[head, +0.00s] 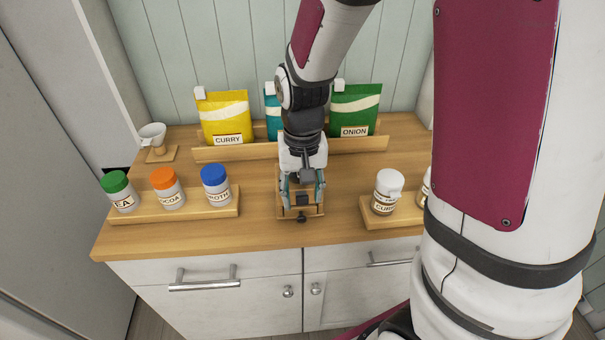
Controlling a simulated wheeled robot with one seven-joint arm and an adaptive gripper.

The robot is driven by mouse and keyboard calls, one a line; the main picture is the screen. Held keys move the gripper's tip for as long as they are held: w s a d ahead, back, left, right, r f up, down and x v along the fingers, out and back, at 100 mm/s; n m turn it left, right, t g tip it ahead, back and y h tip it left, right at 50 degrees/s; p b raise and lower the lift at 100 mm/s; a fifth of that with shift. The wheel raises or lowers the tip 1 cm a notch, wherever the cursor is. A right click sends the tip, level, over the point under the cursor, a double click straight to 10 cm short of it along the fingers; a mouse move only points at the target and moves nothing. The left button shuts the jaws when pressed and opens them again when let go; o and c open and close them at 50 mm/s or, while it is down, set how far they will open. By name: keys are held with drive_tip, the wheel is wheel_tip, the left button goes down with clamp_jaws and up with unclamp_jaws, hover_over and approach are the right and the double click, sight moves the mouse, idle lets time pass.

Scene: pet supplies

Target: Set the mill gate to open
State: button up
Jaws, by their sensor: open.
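A small wooden box-like piece (283,213), which may be the mill, stands near the middle of the counter's front. A small dark knob (302,217) shows at its front. My gripper (302,203) points down right over this piece, its two fingers apart on either side of a dark block (302,199). I cannot tell whether the fingers touch it. My gripper and wrist hide most of the piece, and the gate's position cannot be made out.
Jars with green (115,181), orange (163,178) and blue (214,174) lids stand on a left rack. A white-lidded jar (388,190) stands right. Curry (226,118) and onion (355,110) packets stand behind.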

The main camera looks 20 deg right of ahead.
sight(303, 198)
wheel_tip(303, 198, up, 11)
idle(0.4)
drive_tip(key=shift+s+r, duration=0.1)
drive_tip(key=s+r+n+t, duration=0.3)
drive_tip(key=s+r+t, duration=0.2)
drive_tip(key=s+r, duration=0.4)
drive_tip(key=shift+s+n, duration=0.3)
drive_tip(key=shift+s, duration=1.95)
drive_tip(key=shift+d, duration=0.15)
